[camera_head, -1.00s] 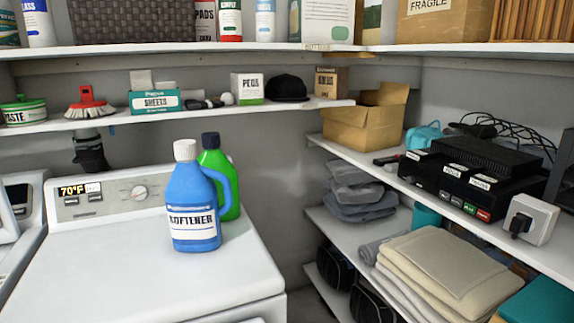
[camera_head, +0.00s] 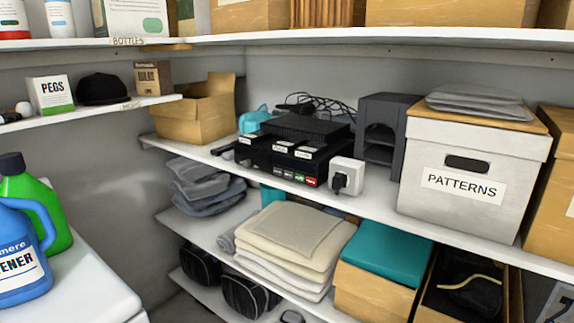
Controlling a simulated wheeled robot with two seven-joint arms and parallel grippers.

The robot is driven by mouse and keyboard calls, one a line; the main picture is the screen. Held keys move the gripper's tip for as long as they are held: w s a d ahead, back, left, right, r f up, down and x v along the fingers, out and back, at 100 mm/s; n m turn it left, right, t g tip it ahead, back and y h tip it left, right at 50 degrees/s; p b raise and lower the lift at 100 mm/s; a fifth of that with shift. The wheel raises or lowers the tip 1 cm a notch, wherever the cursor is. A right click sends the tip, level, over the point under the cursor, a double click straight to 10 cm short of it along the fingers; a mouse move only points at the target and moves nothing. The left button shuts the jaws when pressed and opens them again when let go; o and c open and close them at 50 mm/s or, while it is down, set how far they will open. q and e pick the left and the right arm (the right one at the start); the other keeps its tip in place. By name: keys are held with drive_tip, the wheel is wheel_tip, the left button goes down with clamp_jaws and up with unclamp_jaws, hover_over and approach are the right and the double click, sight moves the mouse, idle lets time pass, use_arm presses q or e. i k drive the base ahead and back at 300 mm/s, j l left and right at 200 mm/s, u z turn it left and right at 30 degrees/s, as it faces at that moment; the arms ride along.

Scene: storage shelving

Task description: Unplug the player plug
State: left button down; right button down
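A white socket box (camera_head: 346,174) stands on the middle shelf at the right end of the black devices. A black plug (camera_head: 339,182) sits in its front face. The black player-like devices (camera_head: 284,156) are stacked to its left, with white labels and small coloured buttons on the front. Dark cables (camera_head: 322,104) lie in a tangle behind them. I cannot trace which device the plug's cord belongs to. Neither of my grippers shows in the head view.
A grey organizer (camera_head: 385,132) and a white "PATTERNS" box (camera_head: 464,178) stand right of the socket box. An open cardboard box (camera_head: 196,112) is at the left. Folded beige cloths (camera_head: 290,238) lie on the shelf below. Detergent bottles (camera_head: 22,245) stand at far left.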

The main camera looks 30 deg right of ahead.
sight(339, 181)
drive_tip(key=z, duration=0.4)
drive_tip(key=l+z, duration=0.15)
drive_tip(key=z, duration=0.3)
drive_tip(key=i+z, duration=0.1)
drive_tip(key=z, duration=0.3)
